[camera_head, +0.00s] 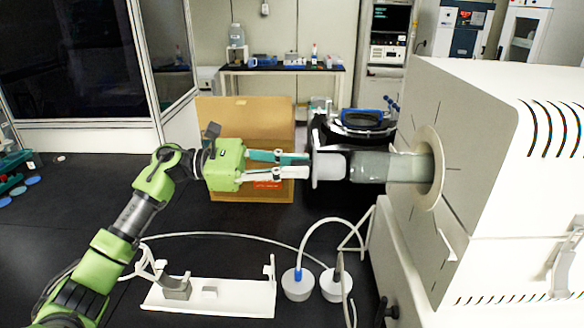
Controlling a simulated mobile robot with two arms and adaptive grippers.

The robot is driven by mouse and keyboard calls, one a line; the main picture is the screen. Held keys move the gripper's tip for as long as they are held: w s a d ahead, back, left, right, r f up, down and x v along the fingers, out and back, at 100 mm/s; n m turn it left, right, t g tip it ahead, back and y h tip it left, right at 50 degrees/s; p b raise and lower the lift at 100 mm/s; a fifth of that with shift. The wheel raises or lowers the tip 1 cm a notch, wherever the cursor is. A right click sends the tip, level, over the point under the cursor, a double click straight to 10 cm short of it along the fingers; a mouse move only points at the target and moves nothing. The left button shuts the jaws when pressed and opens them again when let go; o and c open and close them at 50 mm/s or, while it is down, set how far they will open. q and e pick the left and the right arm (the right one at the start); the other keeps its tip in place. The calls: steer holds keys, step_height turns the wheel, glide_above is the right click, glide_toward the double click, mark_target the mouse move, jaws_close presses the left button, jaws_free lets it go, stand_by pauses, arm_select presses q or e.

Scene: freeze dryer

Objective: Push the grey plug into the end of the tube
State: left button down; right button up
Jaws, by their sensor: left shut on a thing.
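The clear greyish tube (385,167) sticks out to the left from the round collar in the side of the white furnace-like machine (480,120). The grey plug (330,167) is at the tube's left end, in line with it. Its right side meets or overlaps the tube's end; I cannot tell how deep it sits. My left gripper (308,166) comes in from the left, level with the tube, and its fingers are shut on the plug's left side. The fingertips are partly hidden at the plug's flange. My right gripper is not in view.
Two round white pieces (298,286) with tubing are below the plug. A cardboard box (225,120) stands behind my gripper, and a dark chair-like object (350,125) behind the tube.

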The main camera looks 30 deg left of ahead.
mark_target(312, 166)
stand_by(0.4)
arm_select(q)
steer(key=shift+w+d, duration=0.1)
steer(key=shift+d, duration=0.1)
steer(key=shift+b+x, duration=0.55)
steer(key=shift+x, duration=0.8)
steer(key=shift+d+b, duration=0.1)
steer(key=shift+b, duration=0.4)
steer(key=shift+w+d, duration=0.1)
steer(key=shift+d, duration=0.05)
stand_by(0.3)
